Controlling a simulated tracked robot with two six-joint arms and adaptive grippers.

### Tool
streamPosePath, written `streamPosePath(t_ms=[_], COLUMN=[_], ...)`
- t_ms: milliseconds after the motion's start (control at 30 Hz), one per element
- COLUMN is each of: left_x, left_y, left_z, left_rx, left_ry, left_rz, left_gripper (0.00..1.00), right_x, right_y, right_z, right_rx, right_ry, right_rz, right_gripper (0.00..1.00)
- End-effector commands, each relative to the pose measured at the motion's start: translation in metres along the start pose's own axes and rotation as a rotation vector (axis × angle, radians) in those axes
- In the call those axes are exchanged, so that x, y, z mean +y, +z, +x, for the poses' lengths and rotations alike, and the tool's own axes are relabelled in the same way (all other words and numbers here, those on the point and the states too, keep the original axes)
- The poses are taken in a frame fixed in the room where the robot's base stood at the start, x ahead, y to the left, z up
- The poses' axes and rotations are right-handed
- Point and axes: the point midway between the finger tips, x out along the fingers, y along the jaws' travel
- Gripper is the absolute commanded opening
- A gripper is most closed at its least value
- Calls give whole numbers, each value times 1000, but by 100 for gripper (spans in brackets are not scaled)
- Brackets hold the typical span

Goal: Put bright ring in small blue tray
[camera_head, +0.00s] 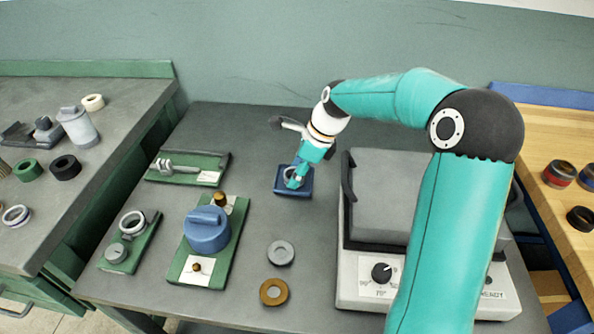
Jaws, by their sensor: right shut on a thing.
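The small blue tray (280,184) lies on the grey table, left of the grey-and-white machine. My right gripper (297,177) points down at the tray from above. It is shut on a small pale ring, the bright ring (294,184), low over or inside the tray. The fingers hide most of the ring, and I cannot tell whether it touches the tray floor. My left gripper is not in view.
The machine (378,195) stands close right of the tray. Green fixtures, one with a blue knob (207,229), lie to the left. A grey ring (280,253) and a brass ring (274,292) lie in front. Table behind the tray is clear.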

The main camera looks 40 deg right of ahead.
Motion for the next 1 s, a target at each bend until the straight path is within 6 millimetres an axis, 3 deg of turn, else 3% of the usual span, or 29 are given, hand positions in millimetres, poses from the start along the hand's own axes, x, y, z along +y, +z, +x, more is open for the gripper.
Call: streamPosePath(t_ms=[167,200,333,800,1000], left_x=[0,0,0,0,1], left_y=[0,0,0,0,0], left_z=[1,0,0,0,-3], left_rx=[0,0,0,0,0], left_ry=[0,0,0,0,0], left_rz=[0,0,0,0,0], left_gripper=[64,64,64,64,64], right_x=[0,0,0,0,-1], right_y=[-1,-1,-1,0,1], right_z=[2,1,1,0,-19], right_rx=[0,0,0,0,-1], right_ry=[-1,-1,-1,-1,-5], right_rz=[0,0,0,0,0], right_gripper=[15,59,79,79,79])
